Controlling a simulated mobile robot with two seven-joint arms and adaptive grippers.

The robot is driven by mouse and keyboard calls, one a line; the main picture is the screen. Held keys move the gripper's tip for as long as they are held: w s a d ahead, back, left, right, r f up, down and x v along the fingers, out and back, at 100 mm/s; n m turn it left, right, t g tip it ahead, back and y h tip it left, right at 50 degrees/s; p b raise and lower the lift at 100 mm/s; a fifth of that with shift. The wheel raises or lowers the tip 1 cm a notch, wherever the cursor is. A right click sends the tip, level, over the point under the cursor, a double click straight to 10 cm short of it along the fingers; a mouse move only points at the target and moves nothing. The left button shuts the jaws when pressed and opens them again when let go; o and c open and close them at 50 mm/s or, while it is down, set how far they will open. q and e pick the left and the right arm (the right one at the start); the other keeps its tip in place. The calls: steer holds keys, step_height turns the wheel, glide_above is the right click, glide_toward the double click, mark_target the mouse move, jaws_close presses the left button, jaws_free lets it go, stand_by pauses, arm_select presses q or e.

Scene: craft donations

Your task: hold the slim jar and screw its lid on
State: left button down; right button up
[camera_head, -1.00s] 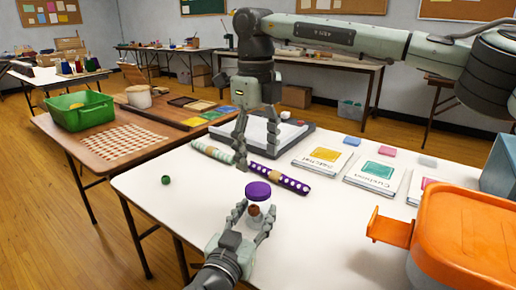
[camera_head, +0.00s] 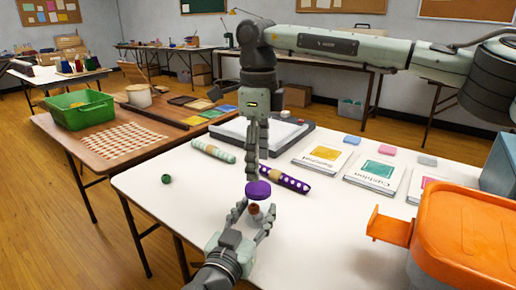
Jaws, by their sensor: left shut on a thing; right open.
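The slim jar (camera_head: 254,211) stands on the white table between the fingers of my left gripper (camera_head: 252,218), which is shut on it. Its contents look brown; the fingers hide much of its sides. The purple lid (camera_head: 258,191) sits at the jar's top; I cannot tell how tightly it is seated. My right gripper (camera_head: 252,176) points straight down just above the lid, its fingertips at the lid's upper back edge. It is open and holds nothing.
Two patterned rolls, one pale green (camera_head: 213,151) and one purple dotted (camera_head: 281,179), lie behind the jar. A small green ball (camera_head: 166,179) is at left. An orange-lidded container (camera_head: 470,230) stands at right. Labelled booklets (camera_head: 323,152) lie at the back right. The front left tabletop is clear.

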mark_target(258, 187)
steer(key=shift+f, duration=2.8)
steer(key=shift+c, duration=0.3)
steer(key=c, duration=1.2)
steer(key=shift+o, duration=0.2)
steer(key=shift+m, duration=0.9)
steer(key=o, duration=1.4)
steer(key=shift+c, duration=0.2)
step_height(258, 187, up, 12)
